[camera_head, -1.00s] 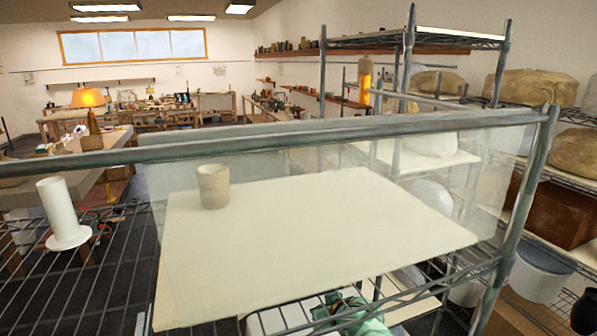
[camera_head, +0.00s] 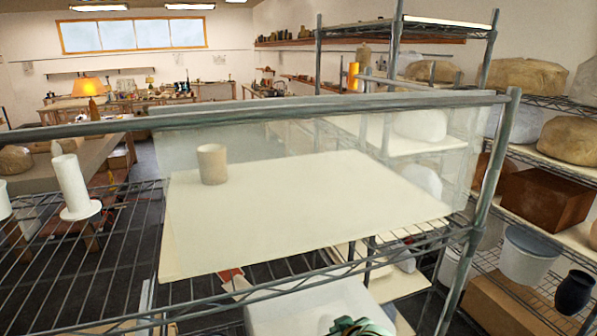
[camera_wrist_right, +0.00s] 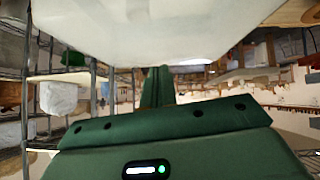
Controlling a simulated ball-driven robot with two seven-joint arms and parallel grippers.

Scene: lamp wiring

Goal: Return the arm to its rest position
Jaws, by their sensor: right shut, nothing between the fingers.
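My right gripper shows in the head view only as a green part (camera_head: 360,327) at the bottom edge, below the front of the wire shelf. Its fingers cannot be made out there. In the right wrist view its green body fills the lower part, and the green fingers (camera_wrist_right: 158,85) are together, with nothing seen between them. A large white surface hangs close over them at the top of that view; I cannot tell what it belongs to. My left gripper is in neither view.
A wire shelf carries a cream board (camera_head: 300,215) with a beige cup (camera_head: 212,164) on it. A white cylinder on a round base (camera_head: 75,187) stands at left. Racks with a brown box (camera_head: 545,193) and a dark jar (camera_head: 575,292) stand at right.

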